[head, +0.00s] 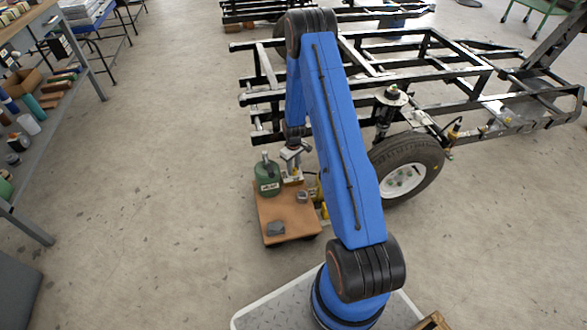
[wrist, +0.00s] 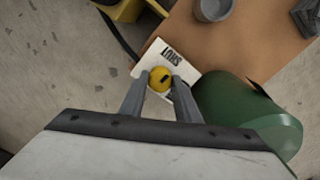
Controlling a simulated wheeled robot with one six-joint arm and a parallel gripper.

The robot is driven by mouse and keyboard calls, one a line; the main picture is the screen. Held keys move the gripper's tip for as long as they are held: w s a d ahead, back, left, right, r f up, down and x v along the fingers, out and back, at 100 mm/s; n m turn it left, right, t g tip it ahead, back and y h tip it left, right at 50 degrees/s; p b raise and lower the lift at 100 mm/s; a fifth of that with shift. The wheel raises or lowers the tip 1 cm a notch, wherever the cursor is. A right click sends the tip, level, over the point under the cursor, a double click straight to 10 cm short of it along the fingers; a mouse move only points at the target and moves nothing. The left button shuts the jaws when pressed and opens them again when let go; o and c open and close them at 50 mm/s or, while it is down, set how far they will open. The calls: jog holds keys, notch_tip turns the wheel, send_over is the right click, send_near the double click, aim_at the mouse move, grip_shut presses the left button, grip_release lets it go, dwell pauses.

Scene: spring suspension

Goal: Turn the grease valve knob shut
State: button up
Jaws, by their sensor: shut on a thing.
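The grease valve knob (wrist: 159,79) is small, round and yellow with a short dark slanted mark on top, seen in the wrist view. It sits over a white plate (wrist: 150,58) that reads SHUT, upside down in this view, on the plate's far side. Lettering on the plate's near side is mostly covered by my right finger. My gripper (wrist: 160,82) is shut on the knob, one finger on each side. In the head view my gripper (head: 294,155) reaches down over the brown board, and the knob is too small to make out clearly.
A green canister (wrist: 240,108) stands close beside the plate and my right finger; it also shows in the head view (head: 267,178). The brown board (head: 289,216) bears a grey cup (head: 303,196) and a grey block (head: 276,228). A wheeled black frame (head: 400,74) stands behind to the right.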

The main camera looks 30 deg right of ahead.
aim_at(294, 169)
jog(key=shift+n, duration=0.4)
jog(key=shift+s, duration=0.1)
jog(key=o, duration=1)
jog(key=shift+o, duration=0.2)
notch_tip(294, 169, up, 17)
jog(key=shift+r, duration=0.2)
